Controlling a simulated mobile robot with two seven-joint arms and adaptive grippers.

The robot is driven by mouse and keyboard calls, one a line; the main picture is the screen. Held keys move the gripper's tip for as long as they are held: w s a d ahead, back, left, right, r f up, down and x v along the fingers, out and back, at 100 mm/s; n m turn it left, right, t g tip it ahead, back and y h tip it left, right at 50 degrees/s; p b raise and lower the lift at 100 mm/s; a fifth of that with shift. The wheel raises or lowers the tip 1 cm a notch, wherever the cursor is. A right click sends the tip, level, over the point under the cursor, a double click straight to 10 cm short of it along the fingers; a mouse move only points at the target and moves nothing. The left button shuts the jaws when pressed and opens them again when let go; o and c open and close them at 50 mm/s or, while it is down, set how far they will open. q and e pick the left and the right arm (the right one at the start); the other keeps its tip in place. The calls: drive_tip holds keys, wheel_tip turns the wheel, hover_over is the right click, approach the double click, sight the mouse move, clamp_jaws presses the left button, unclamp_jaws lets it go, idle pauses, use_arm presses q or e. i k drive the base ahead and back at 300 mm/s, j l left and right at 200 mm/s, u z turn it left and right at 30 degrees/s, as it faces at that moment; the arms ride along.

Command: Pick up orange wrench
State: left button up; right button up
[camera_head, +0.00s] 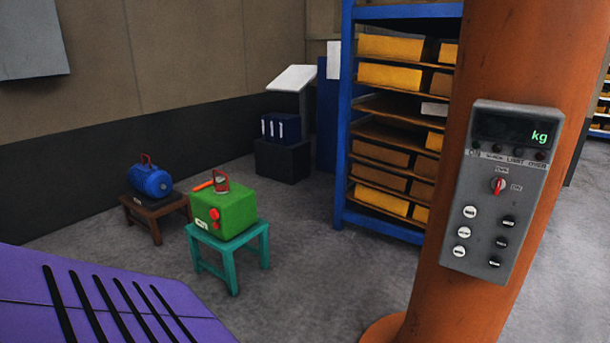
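A small orange object (203,186) lies on top of a green box-shaped machine (228,211), beside the red handle (221,180) at its back left. It is too small to tell surely whether it is the orange wrench. The green machine stands on a teal stool (265,240) and has red knobs on its front. Neither of my grippers is in view.
A blue tank (151,182) sits on a brown stool (156,214) to the left. A purple slotted surface (25,290) fills the lower left. An orange column (420,285) with a kg control box (500,190) stands at right, before blue shelving (342,150). Grey floor (300,270) is open between.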

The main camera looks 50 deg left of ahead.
sight(217, 178)
drive_tip(key=u, duration=2.3)
